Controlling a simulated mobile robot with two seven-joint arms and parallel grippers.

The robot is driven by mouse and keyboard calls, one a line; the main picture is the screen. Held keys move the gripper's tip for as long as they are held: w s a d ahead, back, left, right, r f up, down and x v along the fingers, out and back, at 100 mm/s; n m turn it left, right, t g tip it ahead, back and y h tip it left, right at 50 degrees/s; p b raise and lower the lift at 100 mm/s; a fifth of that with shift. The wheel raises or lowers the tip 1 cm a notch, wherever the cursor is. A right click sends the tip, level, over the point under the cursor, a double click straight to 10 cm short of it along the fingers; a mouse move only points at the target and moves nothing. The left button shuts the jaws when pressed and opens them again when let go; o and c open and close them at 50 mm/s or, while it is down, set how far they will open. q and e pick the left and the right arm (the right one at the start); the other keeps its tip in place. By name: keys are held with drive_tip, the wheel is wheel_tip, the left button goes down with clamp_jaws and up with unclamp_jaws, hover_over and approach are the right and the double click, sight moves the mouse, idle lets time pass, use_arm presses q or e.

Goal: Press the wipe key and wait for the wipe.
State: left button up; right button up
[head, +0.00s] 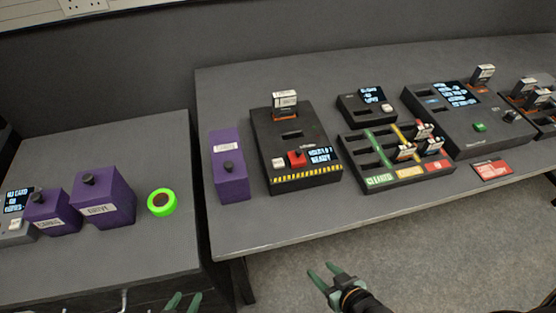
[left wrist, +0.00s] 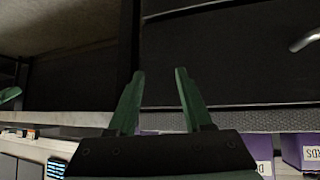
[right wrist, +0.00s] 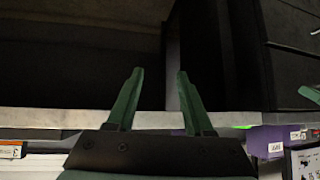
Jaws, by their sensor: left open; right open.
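A black machine (head: 262,130) with a yellow-black striped front edge stands on the right-hand table. A white card (head: 285,98) stands upright in its rear slot. On its front part are a red key (head: 297,158), a white key (head: 278,163) and a lit screen (head: 320,156) whose second line looks like "READY". The key labels are too small to read, so I cannot tell which is the wipe key. My left gripper (head: 181,301) is open at the bottom edge, mostly out of view. My right gripper (head: 323,278) is open and empty, in front of the table, apart from the machine.
A purple block (head: 228,187) with a black knob is left of the machine. A card rack (head: 385,180) and other devices (head: 450,125) stand to its right. The left table (head: 130,245) holds purple boxes (head: 112,205) and a green ring (head: 150,207). A gap separates the tables.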

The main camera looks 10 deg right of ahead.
clamp_jaws()
idle(1.6)
